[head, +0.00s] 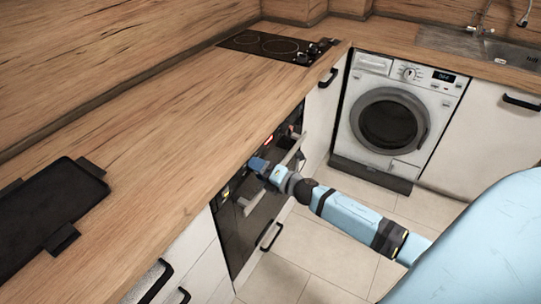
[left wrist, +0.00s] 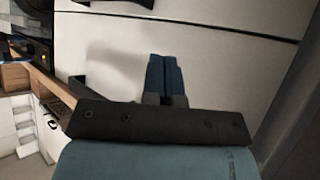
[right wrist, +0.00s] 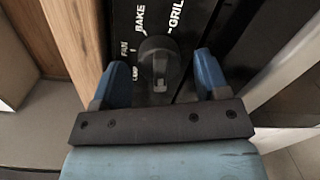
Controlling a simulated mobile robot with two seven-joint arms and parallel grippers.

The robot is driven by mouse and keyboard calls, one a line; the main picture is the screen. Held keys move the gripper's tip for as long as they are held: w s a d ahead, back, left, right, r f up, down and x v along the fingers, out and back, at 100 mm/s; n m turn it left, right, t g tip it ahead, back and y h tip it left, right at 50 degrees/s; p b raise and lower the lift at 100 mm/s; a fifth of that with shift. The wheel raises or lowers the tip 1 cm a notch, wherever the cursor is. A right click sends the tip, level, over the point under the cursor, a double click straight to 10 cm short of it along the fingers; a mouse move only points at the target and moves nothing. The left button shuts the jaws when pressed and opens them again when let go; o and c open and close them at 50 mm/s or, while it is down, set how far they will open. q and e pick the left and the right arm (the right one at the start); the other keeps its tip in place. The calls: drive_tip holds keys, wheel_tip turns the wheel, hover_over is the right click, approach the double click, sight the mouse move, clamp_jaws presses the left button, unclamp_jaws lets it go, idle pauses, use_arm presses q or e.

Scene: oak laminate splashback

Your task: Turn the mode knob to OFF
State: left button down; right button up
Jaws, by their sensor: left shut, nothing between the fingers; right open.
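The dark round mode knob (right wrist: 158,52) is on the black oven panel in the right wrist view. White words FAN, BAKE, GRILL and LAMP stand around it; I see no OFF label, and its exact setting is hard to tell. My right gripper (right wrist: 160,78) is open, with one blue finger on each side of the knob; I cannot tell whether they touch it. In the head view the right gripper (head: 259,164) is at the upper front of the oven (head: 238,238) and hides the knob. My left gripper (left wrist: 166,78) is shut and empty, in front of a white panel.
The wooden worktop (head: 150,140) overhangs the oven, and a handle bar (head: 290,152) crosses its front. A black tray (head: 45,210) and a hob (head: 275,45) are on the worktop. A washing machine (head: 392,120) stands at the back. The tiled floor (head: 315,255) is clear.

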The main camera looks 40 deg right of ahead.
drive_tip(key=v, duration=1.3)
drive_tip(key=shift+s, duration=0.25)
